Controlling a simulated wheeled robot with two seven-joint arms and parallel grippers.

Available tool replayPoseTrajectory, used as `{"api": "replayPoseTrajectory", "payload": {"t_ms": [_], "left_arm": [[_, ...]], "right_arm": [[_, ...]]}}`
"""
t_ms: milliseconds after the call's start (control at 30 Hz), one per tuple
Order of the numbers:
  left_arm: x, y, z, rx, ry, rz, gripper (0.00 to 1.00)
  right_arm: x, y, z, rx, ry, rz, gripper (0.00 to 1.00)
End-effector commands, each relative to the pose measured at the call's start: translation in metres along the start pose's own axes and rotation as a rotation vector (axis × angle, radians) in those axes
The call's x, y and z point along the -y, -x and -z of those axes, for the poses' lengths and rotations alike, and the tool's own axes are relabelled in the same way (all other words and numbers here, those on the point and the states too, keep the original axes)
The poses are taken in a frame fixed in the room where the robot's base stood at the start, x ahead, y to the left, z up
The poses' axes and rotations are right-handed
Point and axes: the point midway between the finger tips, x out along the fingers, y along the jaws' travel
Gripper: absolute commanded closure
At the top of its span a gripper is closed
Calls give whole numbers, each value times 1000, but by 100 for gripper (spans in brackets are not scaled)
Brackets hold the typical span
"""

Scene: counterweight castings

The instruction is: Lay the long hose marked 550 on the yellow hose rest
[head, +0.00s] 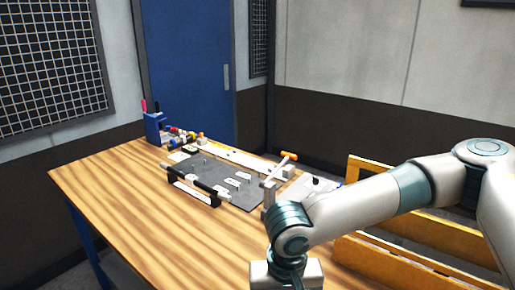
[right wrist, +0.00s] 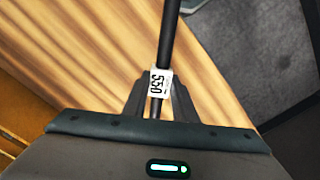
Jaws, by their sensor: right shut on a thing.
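My right gripper (right wrist: 158,88) is shut on a thin dark hose (right wrist: 167,35) at its white tag, which reads 550 (right wrist: 158,82). The hose runs up out of the right wrist view, and its ends are not seen. In the head view my right wrist is at the bottom edge, and the fingers and hose are out of sight. A yellow structure with long rails (head: 385,258) stands right of the table, partly behind my right arm; it looks like the hose rest. A yellow-orange surface (right wrist: 18,120) shows at the lower left of the right wrist view. My left gripper is not seen.
The wooden table (head: 120,190) holds a dark grey mat (head: 235,187) with small parts and a black bar (head: 195,190) at its front edge. A blue holder (head: 153,128) stands at the far left. The table's left and front areas are clear.

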Motion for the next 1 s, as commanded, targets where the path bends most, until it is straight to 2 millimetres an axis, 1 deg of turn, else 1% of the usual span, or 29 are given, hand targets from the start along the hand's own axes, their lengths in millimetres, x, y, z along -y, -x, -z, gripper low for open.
{"api": "replayPoseTrajectory", "payload": {"t_ms": [167,300,400,467,1000], "left_arm": [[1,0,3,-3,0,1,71],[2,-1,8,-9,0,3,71],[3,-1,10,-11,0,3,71],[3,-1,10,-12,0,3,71],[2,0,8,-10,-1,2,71]], "right_arm": [[0,16,15,-7,-6,-1,95],[0,40,35,-8,-8,-2,95],[0,54,45,-5,-5,0,95],[0,59,48,-3,-3,1,95],[0,60,48,-1,-1,1,95]]}}
